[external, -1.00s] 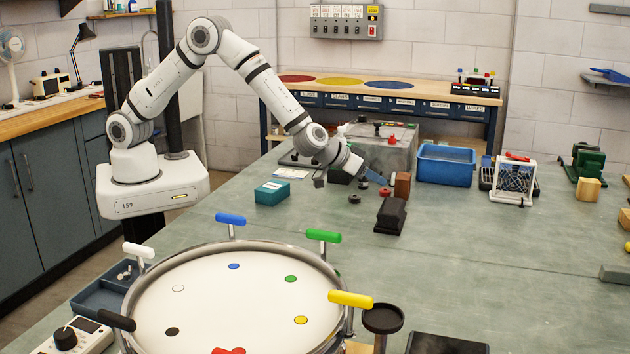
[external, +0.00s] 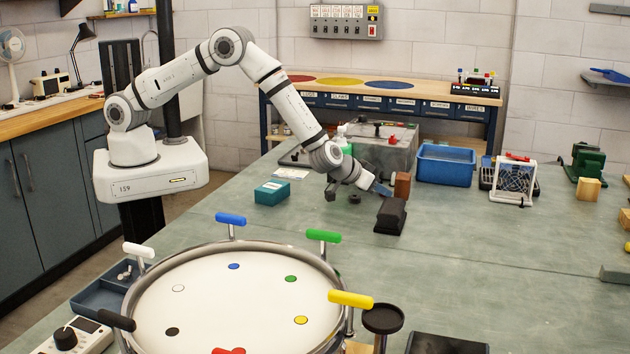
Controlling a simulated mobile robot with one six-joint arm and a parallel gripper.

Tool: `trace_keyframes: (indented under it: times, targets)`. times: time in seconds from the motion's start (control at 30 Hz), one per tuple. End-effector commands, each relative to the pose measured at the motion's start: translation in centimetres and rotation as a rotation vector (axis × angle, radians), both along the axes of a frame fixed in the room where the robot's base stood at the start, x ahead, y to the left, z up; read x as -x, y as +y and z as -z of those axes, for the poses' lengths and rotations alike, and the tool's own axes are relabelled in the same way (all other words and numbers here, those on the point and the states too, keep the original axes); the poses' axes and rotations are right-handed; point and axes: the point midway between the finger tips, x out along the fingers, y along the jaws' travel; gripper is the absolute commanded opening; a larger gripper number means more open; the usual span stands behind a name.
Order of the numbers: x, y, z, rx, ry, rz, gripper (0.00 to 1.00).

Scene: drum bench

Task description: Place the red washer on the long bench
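My gripper (external: 357,191) is low over the green bench top (external: 455,225), left of the black block. Its two fingers are spread apart, and nothing shows clearly held between them. I cannot make out the red washer; the small red piece seen earlier beside the black block is now hidden, apparently behind my gripper. A dark washer (external: 355,199) lies on the bench just below the gripper. The back bench (external: 440,91) with red, yellow and blue discs stands by the wall.
The black block (external: 390,216) and a brown block (external: 402,184) stand close right of my gripper. A teal box (external: 272,193) is to the left and a blue bin (external: 445,165) to the right. The large drum (external: 230,300) with coloured handles fills the front.

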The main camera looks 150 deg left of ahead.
Motion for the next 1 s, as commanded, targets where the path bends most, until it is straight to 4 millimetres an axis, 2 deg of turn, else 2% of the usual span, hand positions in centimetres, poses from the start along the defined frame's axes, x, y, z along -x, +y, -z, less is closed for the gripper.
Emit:
trace_keyframes:
  times: [0.23, 0.6, 0.93, 1.0]
  targets:
    - [-0.02, 0.13, 0.06, 0.0, -0.001, 0.001, 0.38]
    - [-0.04, 0.1, 0.05, 0.0, 0.0, 0.001, 0.07]
    - [-0.04, 0.1, 0.05, 0.0, 0.0, 0.001, 0.05]
    - [-0.04, 0.1, 0.05, 0.0, 0.0, 0.001, 0.02]
